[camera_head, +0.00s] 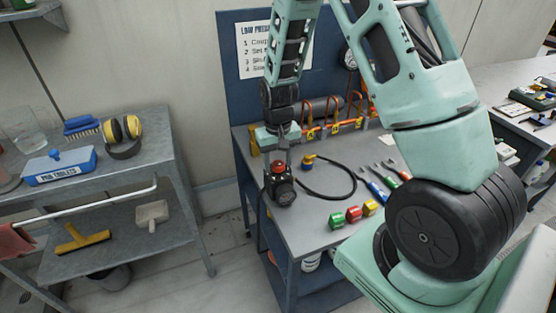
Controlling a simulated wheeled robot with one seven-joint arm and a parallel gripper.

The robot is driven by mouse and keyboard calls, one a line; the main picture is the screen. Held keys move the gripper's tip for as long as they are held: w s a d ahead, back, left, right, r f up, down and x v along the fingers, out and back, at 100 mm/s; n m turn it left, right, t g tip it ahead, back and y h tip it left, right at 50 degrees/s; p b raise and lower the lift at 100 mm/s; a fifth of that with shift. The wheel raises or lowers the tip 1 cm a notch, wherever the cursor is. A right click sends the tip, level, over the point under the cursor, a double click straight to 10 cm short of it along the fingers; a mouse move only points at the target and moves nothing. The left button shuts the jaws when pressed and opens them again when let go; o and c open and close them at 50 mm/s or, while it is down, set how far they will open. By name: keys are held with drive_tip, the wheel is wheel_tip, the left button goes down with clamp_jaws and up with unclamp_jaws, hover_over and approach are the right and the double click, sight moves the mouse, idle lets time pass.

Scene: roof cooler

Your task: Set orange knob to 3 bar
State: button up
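A small black device (285,193) with a round dial on its front stands at the left end of the grey workbench. A red-orange knob (278,168) sits on its top. The dial is too small to read. My gripper (279,158) points straight down directly over the knob, its fingers close to the knob's top. I cannot tell whether the fingers touch the knob or how far apart they are.
On the workbench (310,237) lie red, green and yellow blocks (353,214) and several coloured-handled tools (378,180). Behind them runs a pipe manifold with orange loops (335,115) before a blue panel (238,60) with an instruction sheet. A grey shelf cart (175,150) stands left.

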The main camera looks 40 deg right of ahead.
sight(278, 163)
drive_tip(key=shift+o, duration=0.4)
wheel_tip(278, 163, up, 17)
drive_tip(key=b, duration=0.1)
drive_tip(key=shift+r, duration=0.2)
idle(0.5)
drive_tip(key=s+a+n, duration=0.2)
drive_tip(key=s+a, duration=0.2)
drive_tip(key=a, duration=0.4)
drive_tip(key=s+a+n, duration=0.3)
drive_tip(key=s+a, duration=0.1)
drive_tip(key=a, duration=0.4)
drive_tip(key=s+a+f+n, duration=0.1)
drive_tip(key=s+a+n, duration=0.2)
drive_tip(key=s, duration=0.5)
drive_tip(key=s+a+f+n, duration=0.1)
drive_tip(key=s+a+n, duration=0.2)
drive_tip(key=s+a, duration=0.2)
drive_tip(key=s, duration=0.3)
drive_tip(key=shift+a+y, duration=0.25)
drive_tip(key=shift+y, duration=0.05)
